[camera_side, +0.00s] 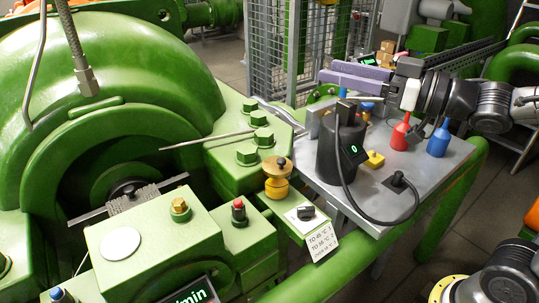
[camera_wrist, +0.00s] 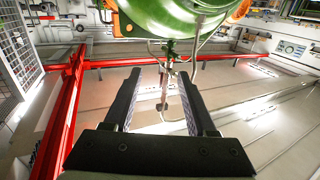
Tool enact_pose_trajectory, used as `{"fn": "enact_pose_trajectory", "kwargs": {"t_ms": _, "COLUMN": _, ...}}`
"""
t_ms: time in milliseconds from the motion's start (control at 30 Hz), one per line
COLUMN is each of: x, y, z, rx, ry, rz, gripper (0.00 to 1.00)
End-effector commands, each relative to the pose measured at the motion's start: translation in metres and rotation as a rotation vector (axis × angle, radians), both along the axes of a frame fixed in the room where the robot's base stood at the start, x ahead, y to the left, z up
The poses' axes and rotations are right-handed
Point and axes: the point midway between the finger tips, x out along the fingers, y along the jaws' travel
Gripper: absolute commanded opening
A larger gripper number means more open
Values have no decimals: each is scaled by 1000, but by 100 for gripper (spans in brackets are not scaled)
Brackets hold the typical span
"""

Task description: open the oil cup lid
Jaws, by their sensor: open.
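A brass-yellow oil cup (camera_side: 277,188) stands upright on the green housing, left of the grey table. A round lid (camera_side: 277,166) with a small dark knob sits on top of it and looks shut. My gripper (camera_side: 328,72) is up and to the right of the cup, above the back of the table, with its fingers pointing left. It is apart from the cup. In the wrist view, my gripper (camera_wrist: 158,75) is open, with nothing between its two dark fingers. I cannot make out the cup in the wrist view.
Green bolts and a rod (camera_side: 205,141) stand out behind the cup.

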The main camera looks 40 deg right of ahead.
Motion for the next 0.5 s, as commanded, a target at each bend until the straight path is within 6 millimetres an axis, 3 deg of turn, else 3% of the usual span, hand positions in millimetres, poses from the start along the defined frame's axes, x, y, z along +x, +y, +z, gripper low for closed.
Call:
{"fn": "enact_pose_trajectory", "kwargs": {"t_ms": 33, "x": 0, "y": -1, "z": -19, "rx": 1, "ry": 15, "rz": -4, "gripper": 57}}
{"fn": "enact_pose_trajectory", "kwargs": {"t_ms": 500, "x": 0, "y": -2, "z": -179, "rx": -4, "ry": 25, "rz": -10, "gripper": 57}}
